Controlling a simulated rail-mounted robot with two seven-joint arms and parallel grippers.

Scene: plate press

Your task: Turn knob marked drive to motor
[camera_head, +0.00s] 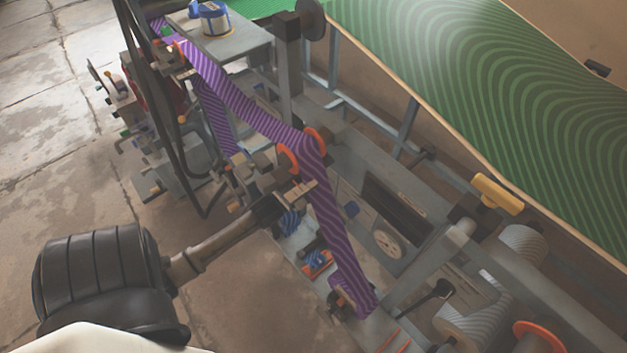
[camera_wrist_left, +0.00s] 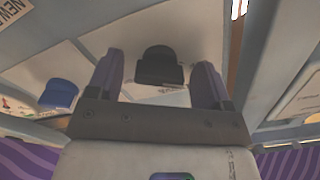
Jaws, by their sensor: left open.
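In the left wrist view a black knob (camera_wrist_left: 160,66) stands on a pale grey panel (camera_wrist_left: 205,40), with a label (camera_wrist_left: 150,94) beside it whose text is too blurred to read. My left gripper (camera_wrist_left: 160,60) is open. Its two fingers are on either side of the knob in the picture, with a visible gap to each side. I cannot tell how deep the fingertips reach around it. My right gripper is not in view.
In the head view a purple striped belt (camera_head: 325,215) runs down across the machine. A round dial (camera_head: 387,244) and a yellow handle (camera_head: 497,194) are to its right. A green striped sheet (camera_head: 530,110) is at upper right. Bare floor (camera_head: 60,170) is at left.

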